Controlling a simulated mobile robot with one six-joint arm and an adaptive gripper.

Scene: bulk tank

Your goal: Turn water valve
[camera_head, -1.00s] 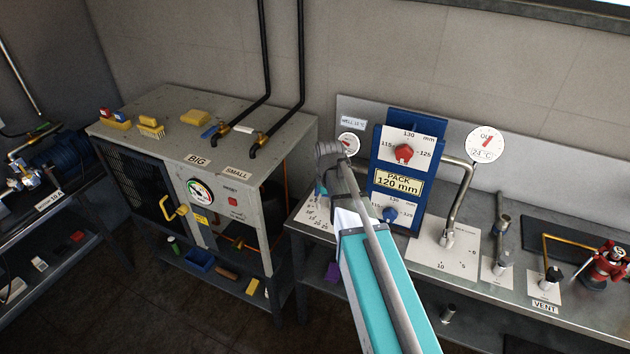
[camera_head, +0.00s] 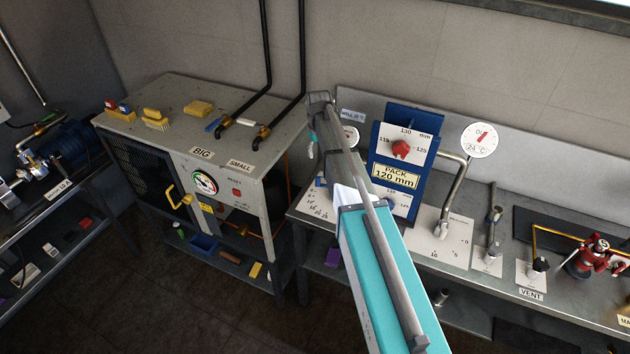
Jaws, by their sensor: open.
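No label in view reads water valve, so I cannot tell which fitting is meant. Two black pipes end in brass valves on top of a grey cabinet: one (camera_head: 222,128) by the BIG label and another (camera_head: 262,136) by the SMALL label. My arm rises from the bottom, its elbow in front of the left side of the blue dial panel (camera_head: 377,153). A small teal and pale part of my arm hangs behind the elbow, between cabinet and panel. My gripper's fingers cannot be made out; my arm covers that area.
The grey cabinet (camera_head: 170,95) has a gauge (camera_head: 204,182), a yellow handle (camera_head: 176,196) and brushes on top. Dark floor lies in front.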

